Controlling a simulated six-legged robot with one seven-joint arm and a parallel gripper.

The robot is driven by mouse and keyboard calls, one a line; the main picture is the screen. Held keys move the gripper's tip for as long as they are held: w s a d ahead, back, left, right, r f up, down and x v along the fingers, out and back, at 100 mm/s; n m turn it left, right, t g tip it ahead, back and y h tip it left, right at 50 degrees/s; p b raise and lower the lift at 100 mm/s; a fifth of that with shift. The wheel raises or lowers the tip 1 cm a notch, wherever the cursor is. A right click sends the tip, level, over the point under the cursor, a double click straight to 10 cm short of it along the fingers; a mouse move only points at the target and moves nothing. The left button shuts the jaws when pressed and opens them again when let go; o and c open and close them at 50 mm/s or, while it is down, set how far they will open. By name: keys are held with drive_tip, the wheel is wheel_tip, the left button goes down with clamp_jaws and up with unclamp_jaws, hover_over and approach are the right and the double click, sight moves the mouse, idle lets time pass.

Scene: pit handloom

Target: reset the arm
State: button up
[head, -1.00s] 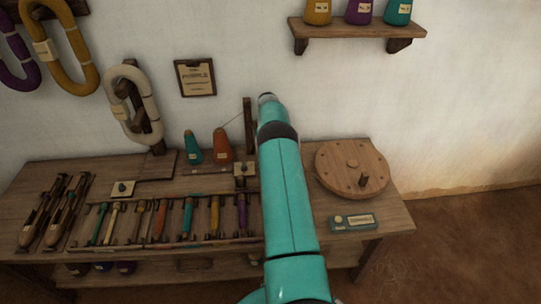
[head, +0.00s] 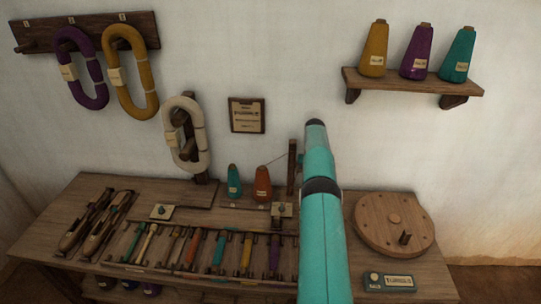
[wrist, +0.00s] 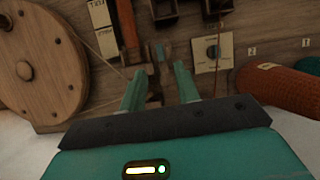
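My teal arm (head: 325,230) reaches forward over the bench, its dark tip near the upright wooden post. My gripper is hidden in the head view. In the wrist view my gripper (wrist: 160,72) shows two teal fingers spread apart with nothing held between them. Beyond the fingertips lie the bench top and part of the rack, seen from above. The picture in the wrist view is turned around, with the round wooden wheel (wrist: 38,62) on the left and the orange cone (wrist: 280,92) on the right.
The bench (head: 75,205) carries a rack of several coloured bobbins (head: 195,250), shuttles (head: 95,225), two thread cones (head: 263,183), the wheel (head: 393,222) and a small teal device (head: 390,281). Yarn hanks (head: 130,75) hang on the wall. A cone shelf (head: 412,82) is at upper right.

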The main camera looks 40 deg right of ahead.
drive_tip(key=w+a+r+n+t+h, duration=0.1)
drive_tip(key=w+a+r, duration=0.2)
drive_tip(key=a+r, duration=0.45)
drive_tip(key=w+a+r+n+t+h, duration=0.15)
drive_tip(key=a+r, duration=0.25)
drive_tip(key=r, duration=0.7)
drive_tip(key=s+a+r+n+t, duration=0.15)
drive_tip(key=s+a+r, duration=0.25)
drive_tip(key=a+r, duration=0.9)
drive_tip(key=s+a+r+n+t, duration=0.2)
drive_tip(key=s+a+r, duration=0.2)
drive_tip(key=s+a, duration=0.85)
drive_tip(key=s+a+f+n+t, duration=0.1)
drive_tip(key=s+a+f, duration=0.2)
drive_tip(key=s, duration=0.4)
drive_tip(key=s+a+f+t, duration=0.2)
drive_tip(key=s+a+f, duration=0.1)
drive_tip(key=s+a, duration=0.3)
drive_tip(key=shift+s+n, duration=0.4)
drive_tip(key=shift+s, duration=0.1)
